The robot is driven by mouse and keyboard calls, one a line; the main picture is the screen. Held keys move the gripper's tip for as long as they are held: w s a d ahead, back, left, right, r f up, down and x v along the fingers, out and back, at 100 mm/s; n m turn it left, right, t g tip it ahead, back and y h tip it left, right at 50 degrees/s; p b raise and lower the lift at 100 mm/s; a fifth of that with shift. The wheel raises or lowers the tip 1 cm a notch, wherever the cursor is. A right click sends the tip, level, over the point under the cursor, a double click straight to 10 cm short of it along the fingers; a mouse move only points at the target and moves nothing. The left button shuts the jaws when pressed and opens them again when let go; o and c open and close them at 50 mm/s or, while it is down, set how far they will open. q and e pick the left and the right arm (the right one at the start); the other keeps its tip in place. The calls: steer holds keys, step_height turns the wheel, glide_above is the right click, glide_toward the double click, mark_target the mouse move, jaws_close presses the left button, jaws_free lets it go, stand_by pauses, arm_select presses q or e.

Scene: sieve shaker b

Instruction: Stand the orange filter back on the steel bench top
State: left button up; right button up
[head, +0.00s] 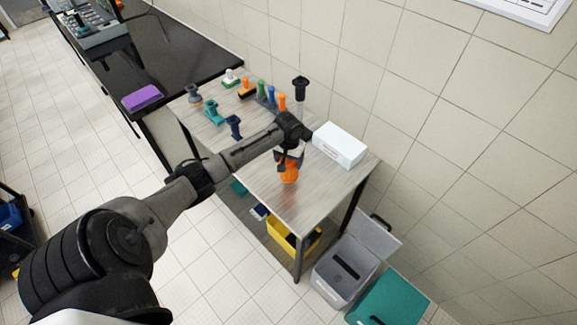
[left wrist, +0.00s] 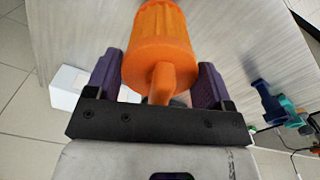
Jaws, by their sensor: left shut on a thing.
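The orange filter (head: 289,172) is in my left gripper (head: 289,157), over the front part of the steel bench top (head: 310,202). In the left wrist view the ribbed orange filter (left wrist: 160,45) sits between the two purple fingers of my left gripper (left wrist: 158,78), its narrow stem toward the palm. In the head view the gripper points down and the filter's wide end is lowest. I cannot tell whether the filter touches the bench top. My right gripper is not in view.
A white box (head: 340,145) stands right of the gripper by the wall. A dark blue piece (head: 233,127), a teal piece (head: 213,112) and several other coloured pieces stand farther back. A yellow bin (head: 292,240) is below the bench. The bench top's front end is clear.

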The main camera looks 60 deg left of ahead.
arm_select(q)
steer(key=shift+f, duration=1.95)
steer(key=shift+f, duration=0.15)
steer(key=o, duration=1.7)
steer(key=shift+o, duration=0.2)
